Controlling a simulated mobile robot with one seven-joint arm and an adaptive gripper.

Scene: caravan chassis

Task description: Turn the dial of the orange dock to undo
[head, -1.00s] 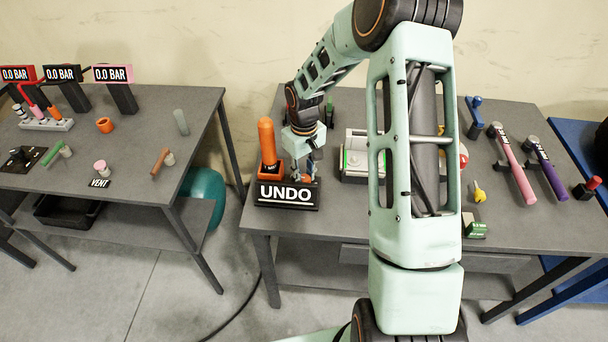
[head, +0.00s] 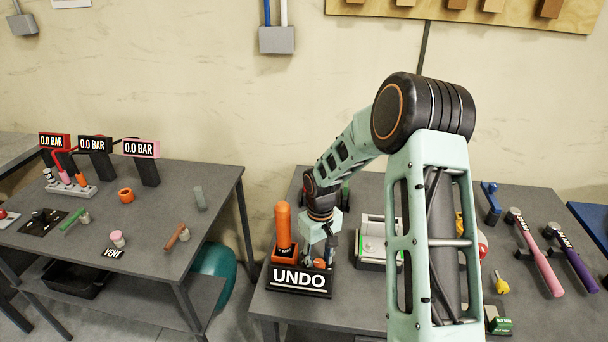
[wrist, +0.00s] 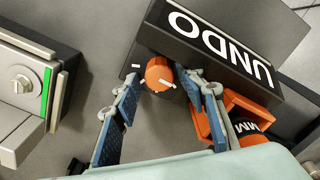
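The orange dial (wrist: 160,74) sits beside the black UNDO sign (wrist: 225,40) in the wrist view, with a small white mark on it. My gripper (wrist: 163,82) is open, one blue-padded finger on each side of the dial. Small gaps seem to show between fingers and dial, but contact is hard to judge. In the head view my gripper (head: 319,262) is down behind the UNDO sign (head: 299,280), which partly hides the dial. The orange dock (head: 284,253) holds an upright orange-handled tool (head: 283,226); the dock (wrist: 212,125) also shows right of my fingers.
A grey box with a green strip (head: 372,243) stands right of the dial; its knob (wrist: 20,82) shows in the wrist view. Pink (head: 538,258) and purple (head: 571,252) hammer-like tools lie at the right. A second table (head: 150,210) stands at the left.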

